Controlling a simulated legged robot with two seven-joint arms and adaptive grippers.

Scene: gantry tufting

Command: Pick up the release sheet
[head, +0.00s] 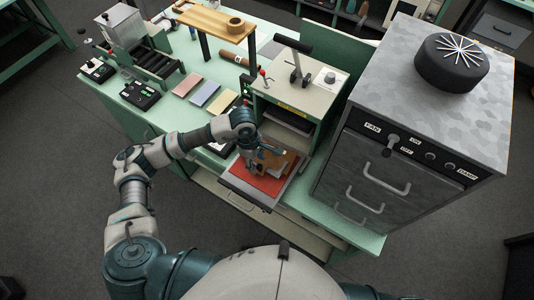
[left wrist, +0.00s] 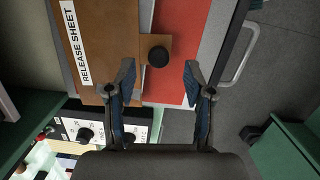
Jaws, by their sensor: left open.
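The release sheet (left wrist: 112,25) is a brown sheet with a white label at the upper left of the left wrist view. A small tab with a black knob (left wrist: 158,56) sticks out from its right edge, over a red surface (left wrist: 182,30). My left gripper (left wrist: 158,80) is open, with a finger on each side of the knob's line and the knob just beyond the fingertips. In the head view my left gripper (head: 257,167) is over the pulled-out tray (head: 233,183), and partly hides the brown sheet (head: 289,160). My right gripper is not in view.
A press-like housing (head: 315,110) stands behind the tray. A grey drawer cabinet (head: 350,175) with a black round top piece stands close on the right. Coloured pads (head: 205,93) lie on the green bench at left. A grey handle (left wrist: 240,55) is right of the tray.

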